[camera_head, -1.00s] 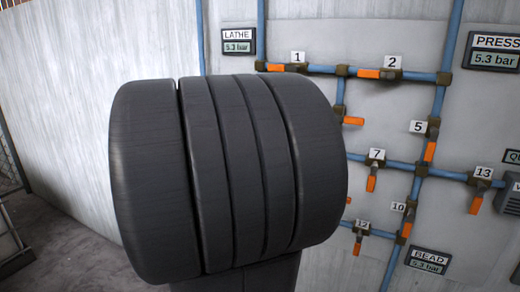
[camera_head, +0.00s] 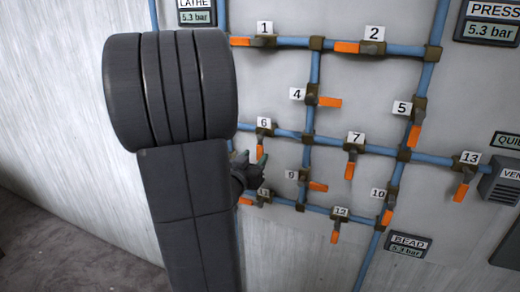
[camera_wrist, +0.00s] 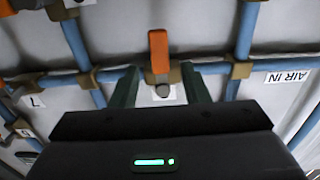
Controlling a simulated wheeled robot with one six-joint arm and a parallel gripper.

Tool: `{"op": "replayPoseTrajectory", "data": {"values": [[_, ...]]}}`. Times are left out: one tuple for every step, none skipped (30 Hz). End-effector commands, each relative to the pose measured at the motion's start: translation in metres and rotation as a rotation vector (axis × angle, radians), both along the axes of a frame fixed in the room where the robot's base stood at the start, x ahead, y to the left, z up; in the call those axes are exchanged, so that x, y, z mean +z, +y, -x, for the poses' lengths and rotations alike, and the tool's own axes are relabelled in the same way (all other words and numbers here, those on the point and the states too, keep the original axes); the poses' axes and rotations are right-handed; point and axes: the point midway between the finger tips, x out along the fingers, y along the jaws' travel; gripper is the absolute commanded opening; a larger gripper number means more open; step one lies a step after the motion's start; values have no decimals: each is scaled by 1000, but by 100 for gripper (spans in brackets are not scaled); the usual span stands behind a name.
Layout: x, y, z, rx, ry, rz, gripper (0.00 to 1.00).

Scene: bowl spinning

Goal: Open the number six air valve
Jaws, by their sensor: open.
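The number six valve sits on a horizontal blue pipe under its white "6" label (camera_head: 263,122). Its orange handle (camera_head: 261,152) hangs down, across the pipe. My gripper (camera_head: 249,158) is open, close to this handle at its lower left in the head view. In the wrist view, which is upside down, my gripper (camera_wrist: 159,70) has its two dark green fingers on either side of the valve, with the orange handle (camera_wrist: 159,48) standing beyond and between them. I cannot tell if the fingers touch anything. The valve's label is partly hidden there.
Valve 7 (camera_head: 350,165) is to the right, valve 4 (camera_head: 326,101) above right, valve 9 (camera_head: 316,186) below right. Valve 11's orange handle (camera_head: 245,201) is just below my gripper. An "AIR IN" sign (camera_wrist: 287,77) is at the right of the wrist view.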

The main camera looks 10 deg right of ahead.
Motion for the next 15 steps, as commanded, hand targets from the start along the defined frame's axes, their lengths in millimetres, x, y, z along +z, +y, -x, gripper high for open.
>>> {"op": "replayPoseTrajectory", "data": {"values": [[1,-6,-9,-3,1,2,42],[1,-10,-13,-3,2,1,42],[1,-13,-19,-3,1,0,42],[0,-16,-22,-2,1,0,42],[1,-18,-26,-2,1,0,42],[1,-21,-30,-2,1,1,42],[1,-22,-33,-1,1,1,42],[1,-24,-35,-1,1,1,42],[1,-26,-38,0,1,1,42],[0,-27,-40,0,1,1,42],[0,-27,-41,0,1,0,42],[0,-28,-42,0,1,-1,42],[0,-29,-43,0,1,-1,42],[0,-29,-43,1,1,-1,42],[0,-29,-43,1,0,0,42]]}}
